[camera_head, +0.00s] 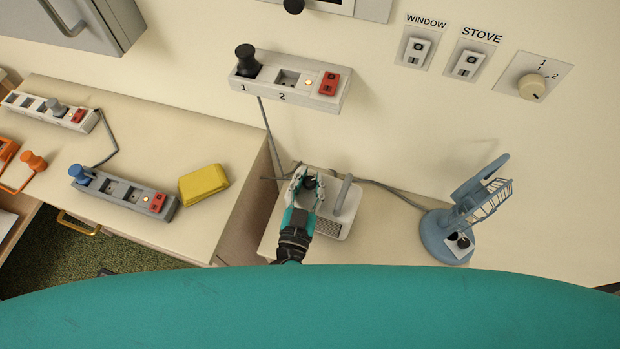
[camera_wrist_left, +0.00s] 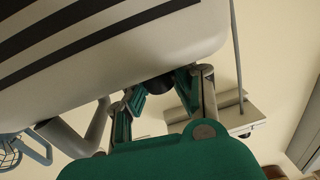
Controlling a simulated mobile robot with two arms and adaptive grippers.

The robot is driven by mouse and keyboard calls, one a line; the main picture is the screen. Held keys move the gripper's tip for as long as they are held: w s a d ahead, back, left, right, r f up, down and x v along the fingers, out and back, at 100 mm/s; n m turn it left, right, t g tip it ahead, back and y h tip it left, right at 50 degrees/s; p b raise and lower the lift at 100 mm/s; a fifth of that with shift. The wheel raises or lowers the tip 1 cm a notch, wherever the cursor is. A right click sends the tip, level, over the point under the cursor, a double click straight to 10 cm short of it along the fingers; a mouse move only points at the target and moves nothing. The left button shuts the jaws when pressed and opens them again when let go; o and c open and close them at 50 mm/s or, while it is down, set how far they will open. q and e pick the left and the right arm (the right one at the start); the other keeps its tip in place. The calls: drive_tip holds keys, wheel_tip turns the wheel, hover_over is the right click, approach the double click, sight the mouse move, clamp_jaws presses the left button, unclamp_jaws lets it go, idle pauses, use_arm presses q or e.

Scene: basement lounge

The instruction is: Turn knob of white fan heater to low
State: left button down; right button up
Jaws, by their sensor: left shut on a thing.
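The white fan heater (camera_head: 345,222) stands on the low cabinet below the wall power strip, with a grey upright handle on its right side. In the left wrist view the heater (camera_wrist_left: 190,30) fills the top left, with black stripes along its body. My left gripper (camera_head: 308,184) reaches over the heater's left part, its fingers on either side of a small black knob (camera_head: 309,182). The left wrist view shows the gripper (camera_wrist_left: 158,88) shut on the dark knob (camera_wrist_left: 157,84), partly hidden between the fingers. The knob's setting marks cannot be read. My right gripper is not in view.
A yellow block (camera_head: 203,185) and a grey power strip (camera_head: 125,192) lie on the left desk. A wall power strip (camera_head: 310,98) hangs above, with grey cables behind the heater.

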use_arm(q)
drive_tip(key=shift+a+m+h, duration=0.1)
drive_tip(key=shift+m+h, duration=0.6)
drive_tip(key=shift+m+g+h, duration=0.6)
drive_tip(key=shift+h, duration=0.4)
drive_tip(key=c, duration=1)
unclamp_jaws()
drive_tip(key=shift+c, duration=0.2)
drive_tip(key=shift+s, duration=0.1)
drive_tip(key=v, duration=1.2)
